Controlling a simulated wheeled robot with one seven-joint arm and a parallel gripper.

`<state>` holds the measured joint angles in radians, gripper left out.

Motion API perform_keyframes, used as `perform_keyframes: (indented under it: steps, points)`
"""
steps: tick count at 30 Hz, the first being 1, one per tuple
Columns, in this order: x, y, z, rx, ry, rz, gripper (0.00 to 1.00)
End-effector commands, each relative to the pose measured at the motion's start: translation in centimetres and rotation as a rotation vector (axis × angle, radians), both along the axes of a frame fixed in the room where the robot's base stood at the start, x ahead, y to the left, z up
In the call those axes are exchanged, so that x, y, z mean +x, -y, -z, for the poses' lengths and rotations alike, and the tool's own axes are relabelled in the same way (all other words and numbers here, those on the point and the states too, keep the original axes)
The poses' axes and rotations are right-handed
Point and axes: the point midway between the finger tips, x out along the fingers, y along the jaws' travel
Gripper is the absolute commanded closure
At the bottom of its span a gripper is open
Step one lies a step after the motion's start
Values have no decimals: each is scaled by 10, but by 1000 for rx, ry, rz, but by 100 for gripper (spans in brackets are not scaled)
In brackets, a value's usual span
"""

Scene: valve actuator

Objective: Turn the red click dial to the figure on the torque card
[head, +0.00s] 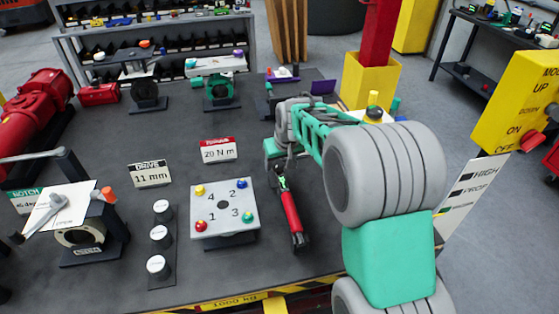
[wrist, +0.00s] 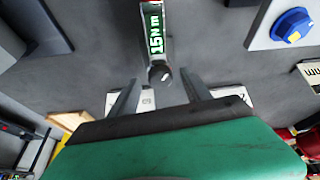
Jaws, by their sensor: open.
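The torque card (head: 219,150) stands on the bench with a red top and reads 20 N m. A wrench with a red handle (head: 291,212) lies right of the numbered bolt plate. In the wrist view a green and white label (wrist: 155,32) reads 15 N m, with a small dark round knob (wrist: 160,75) at its lower end. I cannot tell whether this knob is the red click dial. My gripper (wrist: 159,82) is open, with a finger on either side of the knob and gaps showing. In the head view my arm hides most of it.
The bolt plate (head: 223,230) with coloured bolts lies left of the wrench. A drive card (head: 151,174) reads 11 mm. Several white-capped pieces (head: 159,236) stand on a strip further left. A yellow post base (head: 368,82) stands behind my arm.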

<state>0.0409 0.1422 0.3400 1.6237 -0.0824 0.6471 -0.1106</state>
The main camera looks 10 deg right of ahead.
Motion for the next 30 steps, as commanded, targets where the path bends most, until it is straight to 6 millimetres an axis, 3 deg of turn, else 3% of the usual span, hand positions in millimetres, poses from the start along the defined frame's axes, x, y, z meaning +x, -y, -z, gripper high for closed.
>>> perform_keyframes:
  steps: [8, 27, 30]
  points:
    - [1, 0, 3, 0, 1, 0, 44]
    - [1, 0, 2, 1, 1, 1, 97]
    - [1, 0, 2, 1, 1, 1, 100]
